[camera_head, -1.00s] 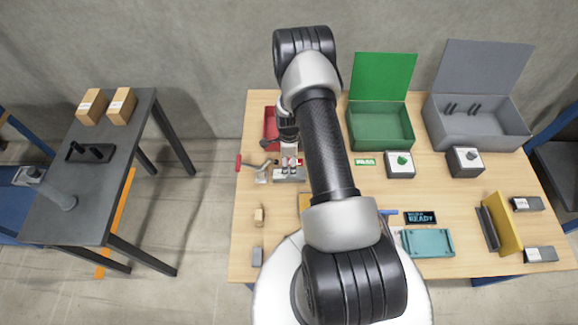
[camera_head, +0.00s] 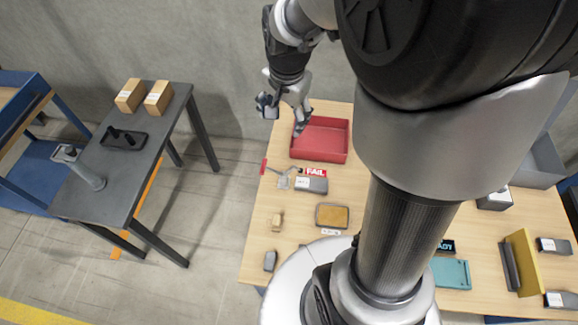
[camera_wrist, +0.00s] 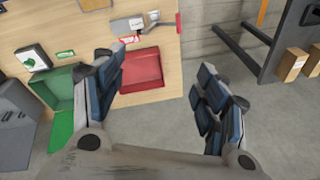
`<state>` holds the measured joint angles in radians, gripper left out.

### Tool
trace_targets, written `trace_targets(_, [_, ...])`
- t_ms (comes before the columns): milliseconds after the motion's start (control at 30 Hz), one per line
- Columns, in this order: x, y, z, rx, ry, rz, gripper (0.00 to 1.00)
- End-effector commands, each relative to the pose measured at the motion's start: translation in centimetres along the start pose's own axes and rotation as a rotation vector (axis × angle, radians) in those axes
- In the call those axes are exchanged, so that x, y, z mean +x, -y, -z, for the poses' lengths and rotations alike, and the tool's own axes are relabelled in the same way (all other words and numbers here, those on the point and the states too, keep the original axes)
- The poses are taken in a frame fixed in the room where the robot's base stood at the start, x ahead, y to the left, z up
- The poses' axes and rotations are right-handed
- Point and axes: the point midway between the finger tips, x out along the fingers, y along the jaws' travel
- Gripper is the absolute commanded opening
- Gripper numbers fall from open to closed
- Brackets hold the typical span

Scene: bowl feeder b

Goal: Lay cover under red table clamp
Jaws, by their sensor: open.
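The table clamp (camera_head: 283,178) has a metal body and a red handle (camera_head: 264,167); it sits near the table's left edge. It also shows in the wrist view (camera_wrist: 152,25). A grey block-like piece with a white label (camera_head: 312,185), possibly the cover, lies right beside the clamp; it also shows in the wrist view (camera_wrist: 126,25). I cannot tell whether the clamp's arm bears on it. My gripper (camera_head: 284,114) is open and empty, raised near the table's back left corner, apart from both. In the wrist view my gripper's fingers (camera_wrist: 160,90) are spread wide.
A red tray (camera_head: 320,121) and a FAIL sign (camera_head: 316,172) stand behind the clamp. In front are a yellow-topped tray (camera_head: 332,229) and a small wooden piece (camera_head: 277,221). The green box (camera_wrist: 61,92) shows in the wrist view. My arm hides much of the table's right half.

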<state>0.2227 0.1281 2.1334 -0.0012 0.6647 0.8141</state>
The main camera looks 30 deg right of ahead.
Motion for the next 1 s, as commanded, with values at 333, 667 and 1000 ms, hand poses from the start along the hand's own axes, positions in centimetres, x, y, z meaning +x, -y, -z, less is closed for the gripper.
trace_targets(333, [-11.7, -5.5, -10.8, -0.673, -0.095, 0.108, 0.66])
trace_targets(667, [-13.6, -9.8, -15.6, -1.009, -0.154, 0.143, 0.66])
trace_targets(1000, [-13.7, -10.0, -15.7, -1.023, -0.156, 0.143, 0.66])
